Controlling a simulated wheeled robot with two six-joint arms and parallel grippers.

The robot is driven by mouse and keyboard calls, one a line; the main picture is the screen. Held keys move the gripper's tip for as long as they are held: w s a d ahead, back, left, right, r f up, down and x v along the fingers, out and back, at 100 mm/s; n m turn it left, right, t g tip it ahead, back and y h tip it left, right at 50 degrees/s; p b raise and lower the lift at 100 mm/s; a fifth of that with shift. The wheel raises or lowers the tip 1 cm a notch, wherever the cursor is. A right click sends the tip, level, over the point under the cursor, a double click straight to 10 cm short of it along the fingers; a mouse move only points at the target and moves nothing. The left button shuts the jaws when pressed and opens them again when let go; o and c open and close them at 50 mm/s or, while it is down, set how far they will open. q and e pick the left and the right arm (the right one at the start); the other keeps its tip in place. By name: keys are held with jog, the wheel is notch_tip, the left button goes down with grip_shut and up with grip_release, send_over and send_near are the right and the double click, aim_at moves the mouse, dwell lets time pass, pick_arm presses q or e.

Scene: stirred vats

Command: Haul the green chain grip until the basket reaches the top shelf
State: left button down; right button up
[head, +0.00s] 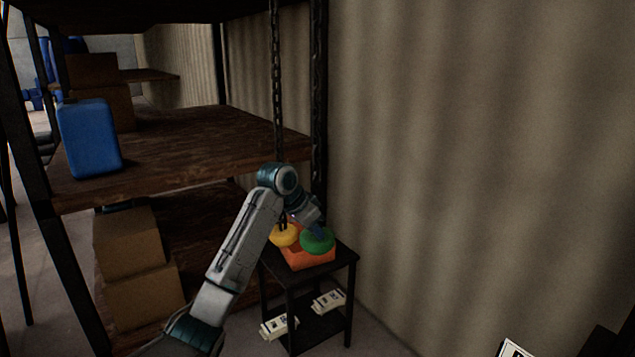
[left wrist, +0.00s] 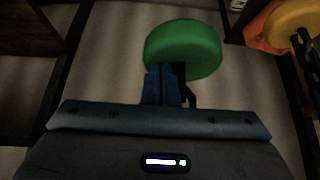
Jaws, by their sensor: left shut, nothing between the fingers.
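The green grip (head: 318,244) is a thick round disc that shows beside a yellow disc (head: 283,237), above an orange piece (head: 308,259) at a small black stand. I cannot tell whether the orange piece is the basket. My left gripper (head: 319,230) is shut and empty, its fingertips right at the green grip. In the left wrist view the blue fingers (left wrist: 166,84) are together and overlap the near edge of the green grip (left wrist: 183,45); whether they touch it is unclear. The left arm hides part of the yellow disc. My right gripper is not in view.
Two dark chains (head: 277,80) hang beside the wooden shelf rack (head: 200,140). A blue canister (head: 90,138) and cardboard boxes (head: 130,240) stand on it. The black stand (head: 345,258) holds pale packs below. A corrugated wall (head: 480,150) closes the right side.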

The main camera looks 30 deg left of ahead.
pick_arm(q)
jog(key=shift+r, duration=2.4)
